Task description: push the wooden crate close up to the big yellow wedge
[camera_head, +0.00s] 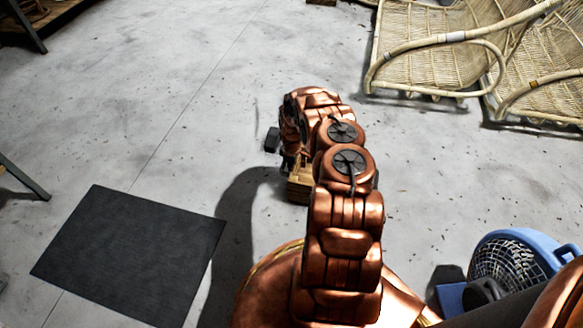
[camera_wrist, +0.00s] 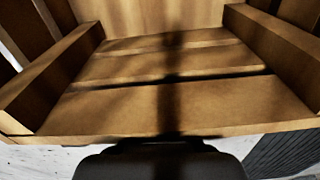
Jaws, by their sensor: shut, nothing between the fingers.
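The wooden crate (camera_head: 299,188) shows only as a small slatted piece behind my copper arm in the head view; most of it is hidden. In the wrist view the crate (camera_wrist: 185,102) fills most of the picture, with its slats and raised side rails seen close up. My gripper (camera_wrist: 165,147) is a dark shape at the bottom of that view, shut and empty, right at the crate's near edge. I cannot tell if it touches. I do not see the big yellow wedge in either view.
A black mat (camera_head: 130,255) lies on the grey floor at left. Rattan chairs (camera_head: 440,45) stand at the upper right. A blue fan (camera_head: 505,262) is at the lower right. The floor (camera_head: 210,60) beyond my arm is mostly clear.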

